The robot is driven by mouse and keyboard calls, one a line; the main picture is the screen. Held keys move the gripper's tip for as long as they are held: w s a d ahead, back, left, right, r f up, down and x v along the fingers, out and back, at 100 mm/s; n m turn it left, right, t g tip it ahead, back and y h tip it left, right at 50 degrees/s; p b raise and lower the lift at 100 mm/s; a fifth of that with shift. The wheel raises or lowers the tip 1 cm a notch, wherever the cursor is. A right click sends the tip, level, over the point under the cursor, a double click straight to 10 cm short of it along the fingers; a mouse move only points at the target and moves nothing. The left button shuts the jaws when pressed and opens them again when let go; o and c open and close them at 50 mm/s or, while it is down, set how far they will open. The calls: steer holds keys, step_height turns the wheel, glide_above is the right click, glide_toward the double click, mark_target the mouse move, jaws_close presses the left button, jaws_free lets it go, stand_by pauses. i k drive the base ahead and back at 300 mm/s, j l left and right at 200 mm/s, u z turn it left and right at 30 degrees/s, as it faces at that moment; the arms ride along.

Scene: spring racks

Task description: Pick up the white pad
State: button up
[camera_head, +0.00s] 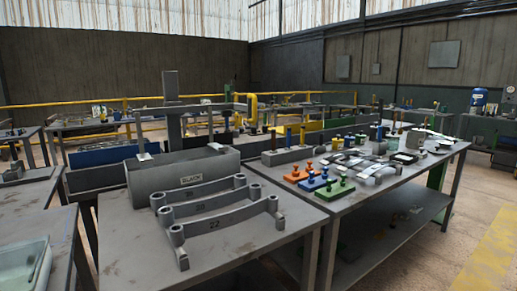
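Several small pale, flat items lie on the right-hand workbench (300,197). One whitish flat piece (404,158) is near the middle of its right part. Another pale flat piece (444,143) is close to the bench's far right end. They are too small to tell which one is the white pad. I cannot make out my gripper anywhere in the view.
Orange, blue and green peg blocks (340,188) sit beside dark pieces and small jars. Open floor (440,245) lies to the right.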

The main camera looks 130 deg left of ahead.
mark_target(422, 155)
steer(key=u, duration=4.4)
